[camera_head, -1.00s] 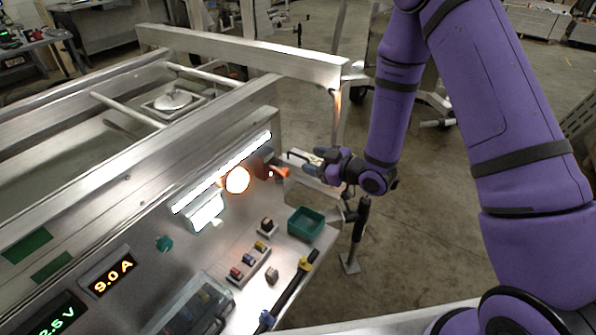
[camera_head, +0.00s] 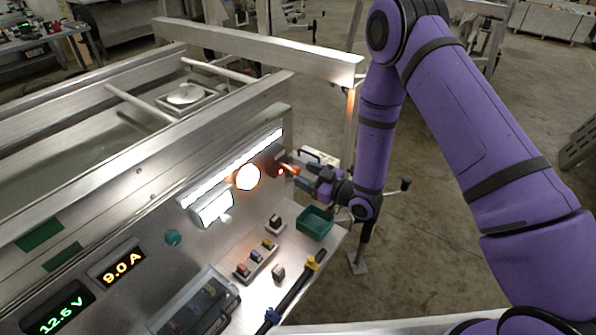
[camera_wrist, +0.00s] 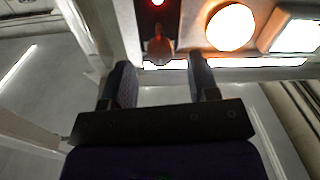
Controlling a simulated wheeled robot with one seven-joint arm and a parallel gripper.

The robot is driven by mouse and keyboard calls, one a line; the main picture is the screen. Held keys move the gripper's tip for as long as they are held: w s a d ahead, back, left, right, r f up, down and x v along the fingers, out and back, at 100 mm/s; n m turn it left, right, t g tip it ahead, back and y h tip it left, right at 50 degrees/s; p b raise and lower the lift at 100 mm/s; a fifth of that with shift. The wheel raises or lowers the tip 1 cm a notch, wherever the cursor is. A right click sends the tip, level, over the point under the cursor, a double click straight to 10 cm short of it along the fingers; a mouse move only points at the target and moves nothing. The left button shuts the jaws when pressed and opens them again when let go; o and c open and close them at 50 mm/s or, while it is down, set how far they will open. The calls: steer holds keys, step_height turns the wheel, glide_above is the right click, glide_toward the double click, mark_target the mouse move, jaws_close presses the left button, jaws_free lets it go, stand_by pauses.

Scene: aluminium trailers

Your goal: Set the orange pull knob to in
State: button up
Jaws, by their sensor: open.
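The orange pull knob (camera_head: 291,169) sticks out from the right end of the upright metal panel, beside a small red light. In the wrist view the knob (camera_wrist: 160,48) looks dull reddish-brown, below the red light (camera_wrist: 157,2). My gripper (camera_head: 300,177) is just to the right of the knob in the head view. In the wrist view my gripper (camera_wrist: 159,64) is open, one finger to each side of the knob's line, with the knob just beyond the fingertips. I see no clear contact. The knob's depth in the panel is hard to tell.
A glowing round lamp (camera_head: 248,177) and a bright light box (camera_head: 212,207) sit left of the knob. A green bin (camera_head: 314,222), a row of coloured switches (camera_head: 256,260) and a clear-lidded box (camera_head: 195,305) stand on the shelf below. Open floor lies to the right.

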mark_target(299, 172)
steer(key=shift+x, duration=1.7)
